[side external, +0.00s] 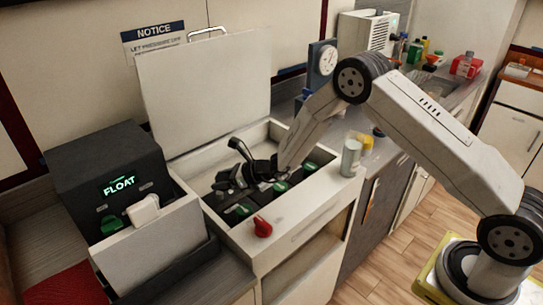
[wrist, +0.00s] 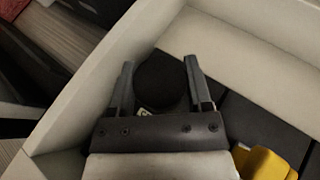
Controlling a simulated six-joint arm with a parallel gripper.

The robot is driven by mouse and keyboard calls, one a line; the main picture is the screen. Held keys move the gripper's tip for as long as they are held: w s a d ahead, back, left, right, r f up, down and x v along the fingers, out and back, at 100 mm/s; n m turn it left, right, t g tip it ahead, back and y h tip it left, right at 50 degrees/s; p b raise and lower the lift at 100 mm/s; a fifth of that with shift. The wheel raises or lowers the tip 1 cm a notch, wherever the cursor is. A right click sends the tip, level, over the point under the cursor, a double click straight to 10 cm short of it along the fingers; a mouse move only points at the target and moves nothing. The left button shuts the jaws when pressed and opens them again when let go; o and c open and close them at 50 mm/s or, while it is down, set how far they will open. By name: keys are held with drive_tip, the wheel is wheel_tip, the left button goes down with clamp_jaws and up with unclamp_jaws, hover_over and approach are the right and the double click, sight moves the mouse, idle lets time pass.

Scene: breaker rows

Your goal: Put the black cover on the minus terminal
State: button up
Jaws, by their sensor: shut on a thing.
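My gripper (wrist: 160,78) is shut on a dark round thing, which looks like the black cover (wrist: 163,82), in the wrist view. The cover sits between the two fingers. In the side view my gripper (side external: 258,168) is low inside the open white box (side external: 318,207), among dark parts, and the cover cannot be told apart there. The minus terminal cannot be made out. A red cap-like piece (side external: 262,227) is at the box's front rim.
Green-topped dark blocks (side external: 242,210) stand in the box. Its lid (side external: 205,85) is raised behind. A dark FLOAT unit (side external: 105,180) stands left. A pale cylinder (side external: 350,158) stands right. A yellow piece (wrist: 263,163) shows lower right in the wrist view.

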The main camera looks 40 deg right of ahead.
drive_tip(key=shift+w+a+f, duration=0.15)
drive_tip(key=shift+w+f, duration=0.9)
drive_tip(key=shift+f, duration=0.2)
drive_tip(key=shift+w+f, duration=0.3)
drive_tip(key=shift+f, duration=1.55)
